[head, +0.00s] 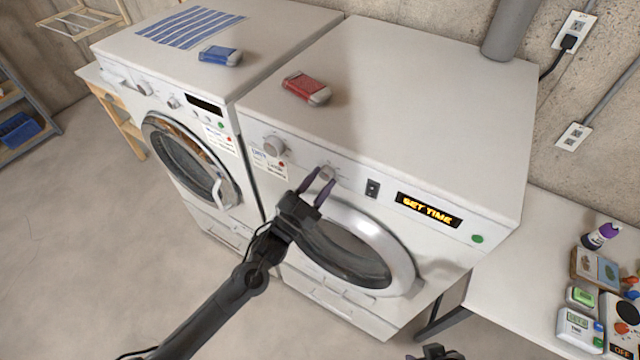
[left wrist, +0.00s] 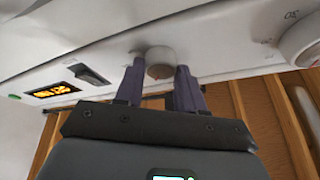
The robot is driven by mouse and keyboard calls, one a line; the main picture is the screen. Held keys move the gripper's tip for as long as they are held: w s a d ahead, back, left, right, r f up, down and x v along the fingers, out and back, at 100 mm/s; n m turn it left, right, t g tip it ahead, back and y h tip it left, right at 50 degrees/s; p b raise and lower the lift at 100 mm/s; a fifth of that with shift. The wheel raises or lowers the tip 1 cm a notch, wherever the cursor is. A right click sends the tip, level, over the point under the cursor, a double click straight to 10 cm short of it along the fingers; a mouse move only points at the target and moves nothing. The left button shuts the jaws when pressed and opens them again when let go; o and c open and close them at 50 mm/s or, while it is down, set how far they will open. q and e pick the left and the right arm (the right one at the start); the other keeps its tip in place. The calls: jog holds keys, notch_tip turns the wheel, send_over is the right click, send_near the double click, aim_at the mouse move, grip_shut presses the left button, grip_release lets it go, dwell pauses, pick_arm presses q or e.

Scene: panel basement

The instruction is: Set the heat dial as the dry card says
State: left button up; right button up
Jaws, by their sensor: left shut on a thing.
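The dryer is the white machine (head: 420,95) on the right in the head view; its amber display (head: 430,209) appears to read "SET TIME". A small round white knob (head: 328,172) sits on its front panel left of a dark switch (head: 372,188). My left gripper (head: 321,181) is shut on this knob, one purple finger on each side. The left wrist view shows the knob (left wrist: 160,60) between the fingers, with a small reddish mark. A larger knob (head: 274,146) is further left, above a small printed card (head: 266,163) whose text is unreadable. My right gripper (head: 435,354) barely shows.
A side table (head: 510,265) at right holds a bottle (head: 600,236) and several small devices. The dryer's round door (head: 400,262) is below my gripper.

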pick_arm(q)
jog(key=shift+m, duration=0.5)
jog(key=o, duration=1)
jog(key=shift+a, duration=0.1)
jog(key=shift+s+a+f, duration=0.25)
jog(key=shift+s, duration=0.05)
jog(key=b+v, duration=0.2)
jog(key=v, duration=0.7)
jog(key=shift+s+a, duration=0.25)
jog(key=shift+a, duration=0.1)
